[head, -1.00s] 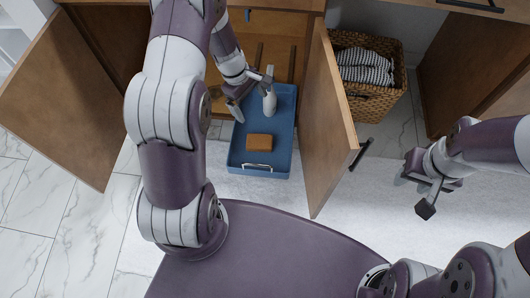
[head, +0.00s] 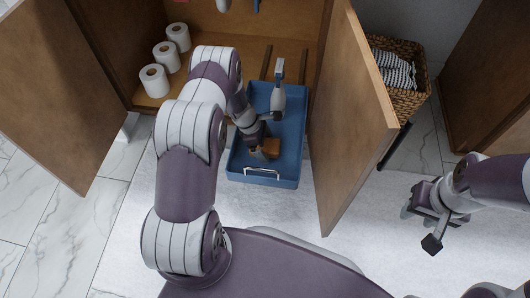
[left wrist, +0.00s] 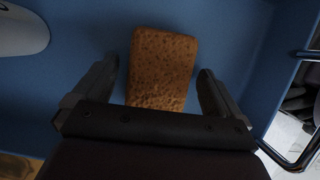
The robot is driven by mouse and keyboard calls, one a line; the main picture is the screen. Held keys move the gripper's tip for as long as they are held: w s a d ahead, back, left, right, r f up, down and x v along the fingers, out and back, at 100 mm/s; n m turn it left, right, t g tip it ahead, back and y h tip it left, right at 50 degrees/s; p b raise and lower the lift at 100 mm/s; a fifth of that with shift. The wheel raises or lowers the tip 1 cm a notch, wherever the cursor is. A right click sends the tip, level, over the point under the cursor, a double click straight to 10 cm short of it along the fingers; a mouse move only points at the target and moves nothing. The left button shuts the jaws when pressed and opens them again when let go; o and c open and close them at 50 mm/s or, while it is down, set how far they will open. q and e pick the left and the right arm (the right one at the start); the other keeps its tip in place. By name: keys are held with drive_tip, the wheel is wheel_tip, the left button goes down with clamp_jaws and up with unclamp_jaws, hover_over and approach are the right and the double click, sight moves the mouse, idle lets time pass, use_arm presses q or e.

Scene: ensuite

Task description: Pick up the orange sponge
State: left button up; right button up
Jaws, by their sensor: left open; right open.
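The orange sponge (head: 272,147) lies on the floor of a blue pull-out tray (head: 237,169), near its front end. My left gripper (head: 262,150) is low inside the tray at the sponge and partly covers it in the head view. In the left wrist view the sponge (left wrist: 162,68) sits between the two open fingers of the left gripper (left wrist: 158,88), with a gap on each side. Its near end is hidden behind the gripper body. My right gripper (head: 424,224) is open and empty, off to the right over the pale floor.
A white bottle (head: 278,93) stands in the tray behind the sponge. Open cabinet doors flank the tray, the right door (head: 345,130) close beside it. Several toilet rolls (head: 166,55) stand in the cabinet. A wicker basket (head: 405,102) holds striped towels.

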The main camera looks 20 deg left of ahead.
use_arm(q)
drive_tip(key=shift+f, duration=0.2)
idle(0.6)
drive_tip(key=c, duration=1)
drive_tip(key=shift+c, duration=0.2)
wheel_tip(320, 180, up, 10)
drive_tip(key=p, duration=0.6)
drive_tip(key=shift+r+p, duration=0.1)
drive_tip(key=shift+p, duration=0.25)
drive_tip(key=shift+r, duration=0.2)
